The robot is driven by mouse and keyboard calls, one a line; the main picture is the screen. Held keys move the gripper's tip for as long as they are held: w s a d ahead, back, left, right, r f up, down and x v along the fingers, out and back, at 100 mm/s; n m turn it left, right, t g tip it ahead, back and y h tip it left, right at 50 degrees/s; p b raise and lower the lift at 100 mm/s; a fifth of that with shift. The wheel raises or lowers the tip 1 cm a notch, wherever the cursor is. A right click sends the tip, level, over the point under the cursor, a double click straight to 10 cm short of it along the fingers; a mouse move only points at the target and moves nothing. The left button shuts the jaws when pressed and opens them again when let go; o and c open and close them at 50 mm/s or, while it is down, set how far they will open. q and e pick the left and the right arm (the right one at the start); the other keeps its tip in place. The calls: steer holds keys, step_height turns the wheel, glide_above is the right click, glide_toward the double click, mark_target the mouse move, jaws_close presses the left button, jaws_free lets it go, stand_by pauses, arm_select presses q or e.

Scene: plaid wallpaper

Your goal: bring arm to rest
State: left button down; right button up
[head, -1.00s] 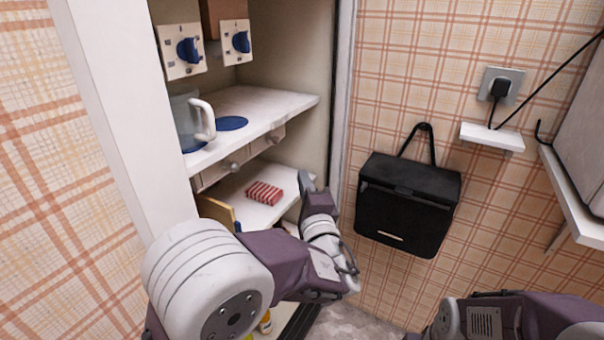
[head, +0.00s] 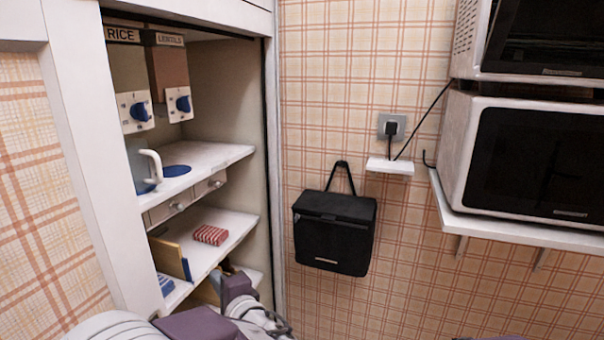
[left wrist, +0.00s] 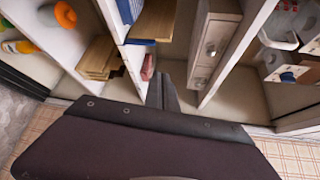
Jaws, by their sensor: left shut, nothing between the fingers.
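My left arm comes in low in the head view, with its purple and white links at the bottom edge. My left gripper (head: 236,284) is at the front of the cupboard's lower shelves, pointing up and away. In the left wrist view its dark fingers (left wrist: 162,92) are together with nothing between them, in front of the shelf compartments. A red-and-white striped block (head: 210,235) lies on the shelf above and left of the gripper, apart from it. Of my right arm only a purple sliver shows at the bottom edge; its gripper is out of view.
The open cupboard (head: 235,152) holds dispensers, a jug (head: 150,168) and small drawers. A black bag (head: 334,235) hangs on the plaid wall right of the gripper. A microwave (head: 530,160) stands on a wall shelf (head: 500,228). The wall below is clear.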

arm_select(q)
steer(key=s+a+f+n+g, duration=0.4)
steer(key=s+a+f+g, duration=0.35)
steer(key=s+f, duration=0.4)
steer(key=s+d+f+n+g+h, duration=0.4)
steer(key=s+d+f+n+h, duration=0.5)
steer(key=s+h, duration=0.1)
step_height(320, 180, up, 29)
steer(key=p, duration=2.8)
steer(key=shift+f, duration=0.2)
steer(key=shift+w+a, duration=0.1)
